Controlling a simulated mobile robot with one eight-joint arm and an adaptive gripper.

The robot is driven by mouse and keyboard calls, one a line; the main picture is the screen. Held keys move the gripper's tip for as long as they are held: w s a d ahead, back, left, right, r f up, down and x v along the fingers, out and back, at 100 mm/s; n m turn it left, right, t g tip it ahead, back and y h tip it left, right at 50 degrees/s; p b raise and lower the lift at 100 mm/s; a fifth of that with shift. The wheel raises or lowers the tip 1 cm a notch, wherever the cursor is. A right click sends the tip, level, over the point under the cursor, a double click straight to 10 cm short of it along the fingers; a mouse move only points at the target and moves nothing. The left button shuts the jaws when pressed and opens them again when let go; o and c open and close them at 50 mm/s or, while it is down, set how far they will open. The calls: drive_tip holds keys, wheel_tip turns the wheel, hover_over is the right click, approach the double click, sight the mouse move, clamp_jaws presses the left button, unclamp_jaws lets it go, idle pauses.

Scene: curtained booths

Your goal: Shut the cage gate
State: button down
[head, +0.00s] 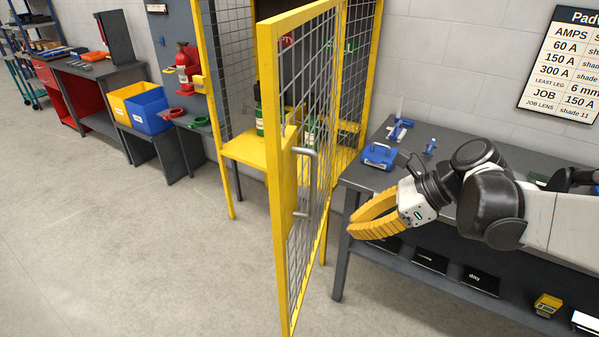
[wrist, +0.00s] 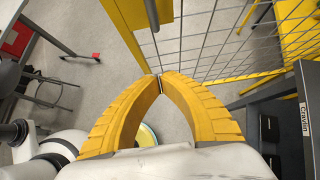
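The cage gate (head: 277,180) is a yellow-framed panel of grey wire mesh. It stands open, swung out from the yellow cage (head: 374,70) toward the camera. A grey bar handle (head: 302,185) is on its right face near the free edge. My gripper (head: 350,226) is to the right of the gate, apart from the handle, with its yellow ribbed fingers curved together.
A dark workbench (head: 345,185) with a blue case (head: 378,156) stands under and behind my arm. Green cylinders (head: 259,118) stand inside the cage. Yellow and blue bins (head: 147,110) are at the left. The floor left of the gate is clear.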

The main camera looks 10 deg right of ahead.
sight(293, 241)
drive_tip(key=b+x, duration=0.1)
drive_tip(key=x, duration=0.3)
drive_tip(key=a+r+b+x, duration=0.1)
drive_tip(key=b+x, duration=0.1)
drive_tip(key=x, duration=0.2)
drive_tip(key=w+b+x, duration=0.1)
drive_tip(key=x, duration=0.3)
drive_tip(key=shift+a+r+b, duration=0.15)
drive_tip(key=shift+a+b, duration=0.1)
drive_tip(key=shift+b, duration=0.15)
drive_tip(key=shift+w+a+r, duration=0.1)
drive_tip(key=shift+w+a, duration=0.05)
drive_tip(key=shift+a, duration=0.25)
